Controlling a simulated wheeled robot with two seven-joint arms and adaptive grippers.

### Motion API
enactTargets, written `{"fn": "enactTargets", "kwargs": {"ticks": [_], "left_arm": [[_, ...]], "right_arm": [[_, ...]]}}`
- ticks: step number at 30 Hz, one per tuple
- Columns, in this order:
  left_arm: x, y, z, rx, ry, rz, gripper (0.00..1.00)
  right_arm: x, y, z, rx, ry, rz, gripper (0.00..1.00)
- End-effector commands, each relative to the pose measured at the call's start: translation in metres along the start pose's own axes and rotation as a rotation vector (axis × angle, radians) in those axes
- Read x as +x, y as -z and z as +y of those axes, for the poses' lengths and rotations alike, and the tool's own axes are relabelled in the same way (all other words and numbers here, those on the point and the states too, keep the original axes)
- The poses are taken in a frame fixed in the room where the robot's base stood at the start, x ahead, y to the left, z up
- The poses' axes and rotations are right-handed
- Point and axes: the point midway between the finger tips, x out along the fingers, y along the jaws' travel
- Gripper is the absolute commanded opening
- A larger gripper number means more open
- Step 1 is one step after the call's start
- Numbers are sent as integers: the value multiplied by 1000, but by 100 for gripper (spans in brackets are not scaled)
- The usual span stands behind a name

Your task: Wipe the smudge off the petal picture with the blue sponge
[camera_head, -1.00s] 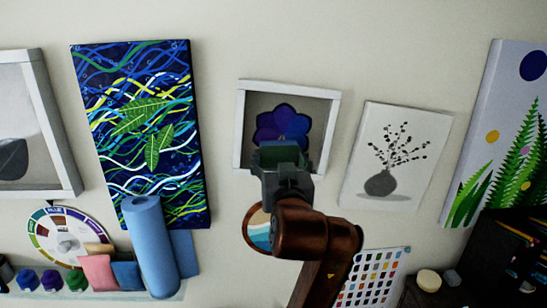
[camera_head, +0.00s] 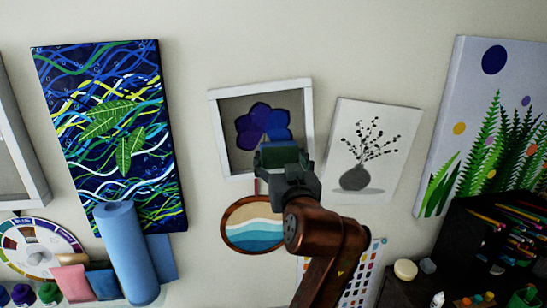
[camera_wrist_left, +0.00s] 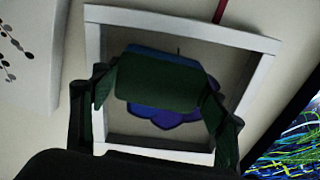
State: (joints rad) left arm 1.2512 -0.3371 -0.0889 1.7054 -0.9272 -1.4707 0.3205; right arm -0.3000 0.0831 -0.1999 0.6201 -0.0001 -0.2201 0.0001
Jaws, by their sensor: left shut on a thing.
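The petal picture (camera_head: 240,108), a purple and blue flower in a white frame, hangs on the wall. It also shows in the left wrist view (camera_wrist_left: 263,65). My left gripper (camera_head: 281,153) is in front of its lower right part, shut on a block, green on its broad face with a blue edge (camera_wrist_left: 158,85), which appears to be the sponge. The block covers part of the flower; I cannot tell whether it touches the picture. I cannot make out a smudge on the visible part. My right gripper is not in view.
A round beach picture (camera_head: 253,224) hangs just below the frame. A vase picture (camera_head: 392,130) is close on the right, and a wavy blue canvas (camera_head: 115,130) on the left. A blue roll (camera_head: 127,255) stands lower left. A dark rack with pencils (camera_head: 500,240) is lower right.

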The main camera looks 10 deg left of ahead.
Motion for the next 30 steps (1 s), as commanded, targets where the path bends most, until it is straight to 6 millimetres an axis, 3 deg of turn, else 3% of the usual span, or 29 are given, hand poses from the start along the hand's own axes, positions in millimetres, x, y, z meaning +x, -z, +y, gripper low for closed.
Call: {"fn": "enactTargets", "kwargs": {"ticks": [30], "left_arm": [[2,10,-61,-3,6,3,32]], "right_arm": [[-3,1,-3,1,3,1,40]]}}
